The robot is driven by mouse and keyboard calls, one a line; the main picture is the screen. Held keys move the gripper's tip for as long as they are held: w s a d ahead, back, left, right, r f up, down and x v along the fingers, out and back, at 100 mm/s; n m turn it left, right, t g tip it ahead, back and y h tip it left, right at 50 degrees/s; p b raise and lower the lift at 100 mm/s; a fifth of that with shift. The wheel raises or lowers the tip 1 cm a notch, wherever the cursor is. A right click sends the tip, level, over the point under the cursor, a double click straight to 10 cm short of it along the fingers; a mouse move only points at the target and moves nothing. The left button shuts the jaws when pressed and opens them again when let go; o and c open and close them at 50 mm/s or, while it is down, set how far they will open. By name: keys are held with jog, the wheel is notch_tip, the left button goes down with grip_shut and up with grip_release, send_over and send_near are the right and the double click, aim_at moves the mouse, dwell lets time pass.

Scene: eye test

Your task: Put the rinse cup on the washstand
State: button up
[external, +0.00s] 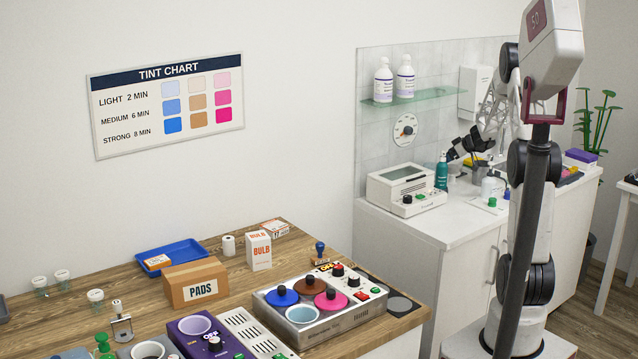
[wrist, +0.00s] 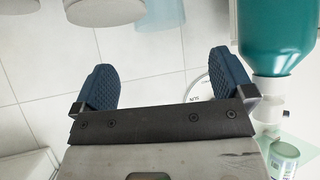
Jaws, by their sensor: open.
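The washstand is most likely the white cabinet with a pale top (external: 440,228) at the right of the external view. My gripper (external: 455,150) is above its back part, near the teal bottle (external: 441,172). In the wrist view my gripper (wrist: 160,75) is open, its blue pads wide apart, with nothing held between them. The rinse cup cannot be told for sure. A pale blue see-through shape (wrist: 158,52) shows beyond the fingers, beside two cut-off whitish round things (wrist: 105,10). The teal bottle (wrist: 275,35) stands close on the right of that view, appearing upside down.
A white boxy device (external: 405,188) stands on the cabinet's left part. A glass shelf (external: 420,97) with two white bottles is on the tiled wall above. The wooden counter (external: 120,285) is crowded.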

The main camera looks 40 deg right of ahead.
jog(key=shift+v, duration=1.15)
notch_tip(320, 180, up, 7)
jog(key=a+m, duration=0.1)
jog(key=m, duration=0.1)
jog(key=s+a+r+g, duration=0.2)
jog(key=s+a+r, duration=0.15)
jog(key=a, duration=0.65)
jog(key=s+a+r+g, duration=0.15)
jog(key=s+a, duration=0.35)
jog(key=a, duration=0.5)
jog(key=s+a+r+g, duration=0.1)
jog(key=s+a+r, duration=0.25)
jog(key=a, duration=0.75)
jog(key=s+a+m+g+h, duration=0.1)
jog(key=s+a+g, duration=0.1)
jog(key=s+a, duration=1.15)
jog(key=s+a+f+h, duration=0.1)
jog(key=s, duration=0.7)
jog(key=s+a+f+m+h, duration=0.1)
jog(key=s+a+h, duration=0.1)
jog(key=s, duration=0.7)
jog(key=shift+a+f+g, duration=0.25)
jog(key=shift+a+g, duration=0.1)
